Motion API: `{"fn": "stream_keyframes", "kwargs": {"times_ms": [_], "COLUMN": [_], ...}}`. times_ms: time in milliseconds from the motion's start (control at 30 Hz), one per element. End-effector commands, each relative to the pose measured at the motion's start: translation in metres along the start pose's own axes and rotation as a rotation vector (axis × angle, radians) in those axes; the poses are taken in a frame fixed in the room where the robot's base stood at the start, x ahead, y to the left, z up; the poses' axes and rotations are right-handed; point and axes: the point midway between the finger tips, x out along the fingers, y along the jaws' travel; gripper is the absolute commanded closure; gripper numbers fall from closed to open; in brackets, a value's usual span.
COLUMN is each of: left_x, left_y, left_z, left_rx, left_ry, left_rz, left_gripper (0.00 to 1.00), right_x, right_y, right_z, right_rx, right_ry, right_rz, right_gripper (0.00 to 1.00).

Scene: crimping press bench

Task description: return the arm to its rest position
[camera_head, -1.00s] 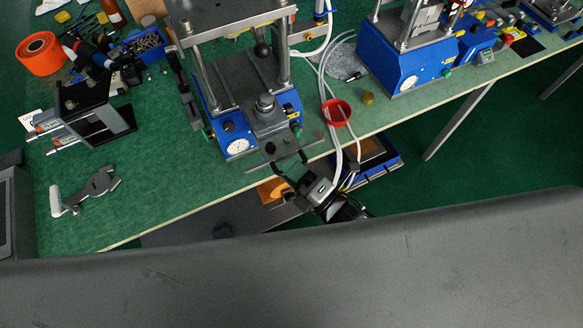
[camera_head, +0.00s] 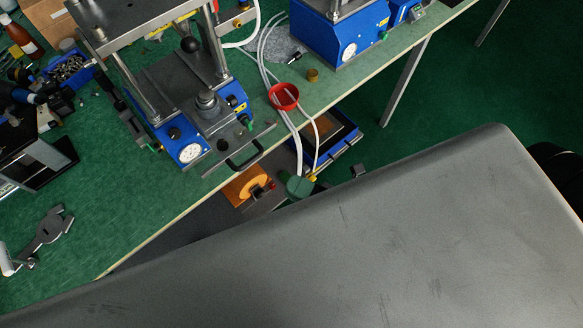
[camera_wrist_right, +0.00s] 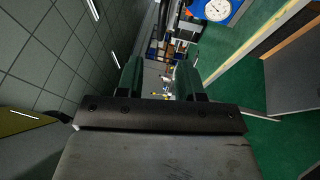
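My right gripper (camera_wrist_right: 158,80) shows in the right wrist view with its two dark green fingers apart. I see nothing held between them. In the head view the large grey surface in front hides most or all of it; a small dark tip pokes above that edge, and I cannot tell whether it is a finger. The gripper is off the bench, clear of the nearest press (camera_head: 207,125), whose black front handle (camera_head: 244,160) is free. My left gripper is not in view.
The green bench (camera_head: 100,180) carries a wrench-like tool (camera_head: 45,235), a blue bin (camera_head: 68,70) and a second press (camera_head: 335,40). A red ring (camera_head: 284,96) surrounds white hoses at the bench edge. Below is a blue-edged tray (camera_head: 335,145). Green floor lies open at the right.

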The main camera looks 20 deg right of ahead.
Motion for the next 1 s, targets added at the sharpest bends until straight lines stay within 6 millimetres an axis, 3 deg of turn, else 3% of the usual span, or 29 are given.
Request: {"fn": "stream_keyframes", "kwargs": {"times_ms": [367, 467, 567, 667, 833, 1000], "left_x": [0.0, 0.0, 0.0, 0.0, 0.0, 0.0], "left_y": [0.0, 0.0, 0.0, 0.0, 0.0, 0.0], "left_z": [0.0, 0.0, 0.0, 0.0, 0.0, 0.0], "left_rx": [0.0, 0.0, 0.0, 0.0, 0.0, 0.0], "left_ry": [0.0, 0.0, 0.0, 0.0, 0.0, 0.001], "left_rz": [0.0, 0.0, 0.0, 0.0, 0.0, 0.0], "left_gripper": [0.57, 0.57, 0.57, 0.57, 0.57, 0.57], "right_x": [0.0, -0.002, -0.011, -0.032, -0.096, -0.184], "right_y": [-0.001, -0.014, -0.053, -0.116, -0.228, -0.318], "right_z": [0.0, 0.004, 0.016, 0.031, 0.043, 0.018], "right_rx": [0.001, 0.035, 0.137, 0.317, 0.695, 1.08], "right_ry": [-0.001, -0.021, -0.085, -0.21, -0.528, -0.944], "right_rz": [-0.002, -0.036, -0.138, -0.294, -0.566, -0.788], "right_gripper": [0.63, 0.63, 0.63, 0.63, 0.63, 0.63]}}
